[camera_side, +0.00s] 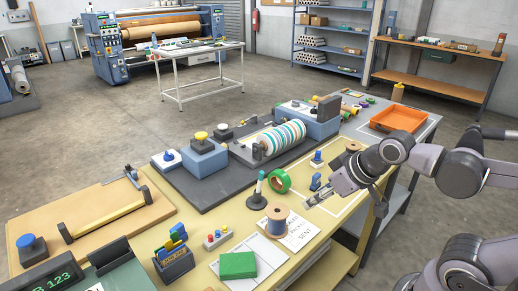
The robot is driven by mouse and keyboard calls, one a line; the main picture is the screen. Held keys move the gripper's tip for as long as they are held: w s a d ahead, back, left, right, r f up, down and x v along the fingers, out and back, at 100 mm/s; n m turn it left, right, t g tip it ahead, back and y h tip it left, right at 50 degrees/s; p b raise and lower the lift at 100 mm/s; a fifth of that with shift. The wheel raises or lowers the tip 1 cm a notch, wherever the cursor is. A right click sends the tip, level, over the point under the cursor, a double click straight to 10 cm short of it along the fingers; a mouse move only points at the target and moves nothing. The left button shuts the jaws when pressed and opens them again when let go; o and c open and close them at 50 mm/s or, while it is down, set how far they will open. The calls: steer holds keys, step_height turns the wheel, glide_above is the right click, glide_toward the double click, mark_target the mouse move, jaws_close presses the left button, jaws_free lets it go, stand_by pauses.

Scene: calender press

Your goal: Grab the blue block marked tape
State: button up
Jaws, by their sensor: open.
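My gripper (318,198) is open and empty at the right, over the yellow table, pointing left. A small blue block-like piece (316,182) stands upright on the table just behind my gripper's fingers, apart from them or nearly so; I cannot tell the exact gap. No "tape" marking is readable on it at this size. A larger blue block (203,162) with a yellow knob stands further left on the dark base plate, also without a readable marking.
A striped roller (278,140) lies behind. An orange tray (398,119) is at the back right. A green block (238,265) lies in front.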

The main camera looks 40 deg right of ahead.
steer(key=m+g, duration=0.7)
steer(key=m, duration=1)
glide_above(317, 175)
step_height(317, 175, down, 4)
steer(key=shift+w+r, duration=0.1)
steer(key=shift+r, duration=0.1)
steer(key=shift+d+f, duration=0.1)
steer(key=shift+f, duration=0.1)
step_height(317, 175, down, 11)
steer(key=shift+r, duration=0.15)
steer(key=shift+c, duration=0.3)
jaws_close()
